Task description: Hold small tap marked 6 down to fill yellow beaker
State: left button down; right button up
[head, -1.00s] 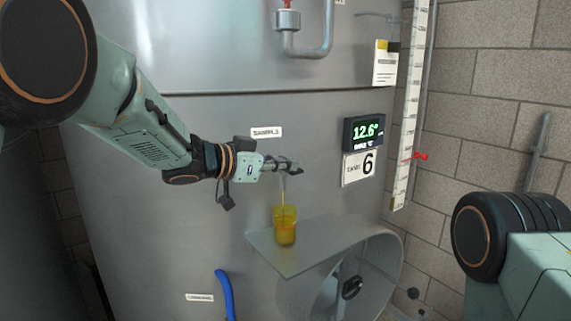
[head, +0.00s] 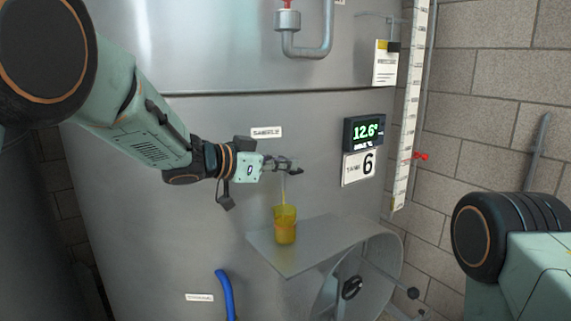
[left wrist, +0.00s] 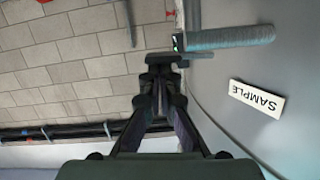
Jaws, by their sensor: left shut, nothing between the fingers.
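My left gripper (head: 290,166) is shut and empty at the small sample tap, under the "SAMPLE" label (head: 266,132). It hides most of the tap. In the left wrist view the closed fingers (left wrist: 160,75) show beside the label. A thin yellow stream (head: 284,189) falls from below the fingers into the yellow beaker (head: 285,227). The beaker stands upright on a grey shelf (head: 275,259) and has yellow-orange liquid in it; the exact level is hard to tell. A plate with the number 6 (head: 359,167) is on the tank at right. My right gripper is not in view.
The steel tank (head: 180,240) is close behind my left gripper. A round manway (head: 392,262) is under the shelf. A blue hose (head: 225,292) hangs below left. A display (head: 364,132) reads about 12.6, and a level gauge (head: 411,110) stands at right.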

pick_arm(q)
jog(key=s+a+r+p, duration=0.2)
jog(key=s+a+r, duration=0.4)
jog(key=a, duration=0.1)
jog(key=shift+a+r+p, duration=0.2)
jog(key=shift+a+p, duration=0.1)
jog(key=shift+p, duration=0.05)
dwell(0.4)
